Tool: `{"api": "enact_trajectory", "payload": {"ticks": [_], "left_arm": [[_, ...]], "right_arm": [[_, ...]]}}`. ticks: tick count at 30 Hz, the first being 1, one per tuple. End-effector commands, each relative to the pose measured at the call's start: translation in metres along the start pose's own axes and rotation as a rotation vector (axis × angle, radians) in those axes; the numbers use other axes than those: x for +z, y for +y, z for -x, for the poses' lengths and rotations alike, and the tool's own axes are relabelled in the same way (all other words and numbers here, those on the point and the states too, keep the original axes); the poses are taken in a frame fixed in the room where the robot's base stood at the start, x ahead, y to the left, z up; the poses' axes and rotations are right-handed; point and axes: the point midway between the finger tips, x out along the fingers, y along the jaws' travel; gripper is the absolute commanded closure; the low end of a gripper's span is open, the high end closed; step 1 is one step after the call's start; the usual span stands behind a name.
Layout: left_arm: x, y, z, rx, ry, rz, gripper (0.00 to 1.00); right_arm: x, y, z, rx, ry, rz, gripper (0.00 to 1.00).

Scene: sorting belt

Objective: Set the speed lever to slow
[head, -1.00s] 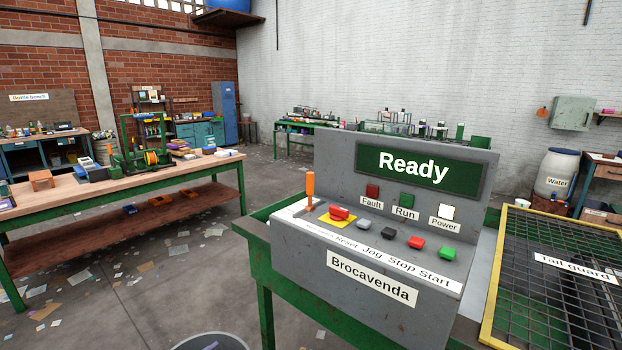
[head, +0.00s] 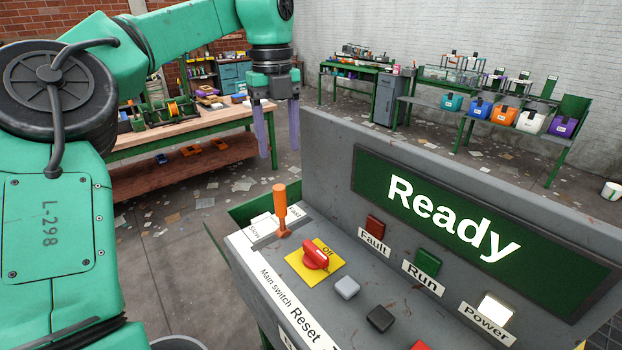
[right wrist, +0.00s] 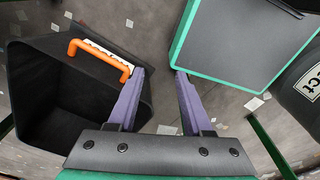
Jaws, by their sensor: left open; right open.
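The speed lever has an orange handle (head: 280,205) and stands upright in a slot at the left end of the grey control console (head: 325,160).
Right of the lever are a red main switch (head: 316,254) on a yellow plate, a grey button (head: 347,286) and a black button (head: 380,318). The display (head: 470,215) reads Ready. A black bin (right wrist: 60,105) with an orange handle (right wrist: 100,58) is near my right gripper.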

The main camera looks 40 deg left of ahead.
Motion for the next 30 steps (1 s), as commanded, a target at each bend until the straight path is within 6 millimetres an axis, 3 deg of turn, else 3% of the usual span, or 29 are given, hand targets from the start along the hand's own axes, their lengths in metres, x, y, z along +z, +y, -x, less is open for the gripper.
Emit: {"api": "enact_trajectory", "payload": {"ticks": [5,15,18,21,25,30], "left_arm": [[-0.004,-0.002,-0.012,0.023,-0.011,-0.007,0.38],[-0.003,0.000,-0.096,0.021,-0.007,-0.009,0.38],[-0.003,0.000,-0.119,0.019,-0.007,-0.008,0.38],[-0.002,0.000,-0.134,0.018,-0.010,-0.007,0.38],[-0.002,0.000,-0.143,0.016,-0.012,-0.007,0.38],[-0.002,0.000,-0.144,0.015,-0.013,-0.007,0.38]], "right_arm": [[-0.014,0.003,-0.001,0.004,0.021,0.001,0.50],[0.018,0.002,0.009,0.002,-0.030,0.001,0.50],[0.014,0.004,0.014,0.006,-0.025,0.001,0.50],[-0.002,0.009,0.017,0.012,-0.001,0.001,0.50],[-0.016,0.011,0.018,0.015,0.023,0.002,0.50],[-0.009,0.010,0.017,0.013,0.012,0.001,0.50]]}}
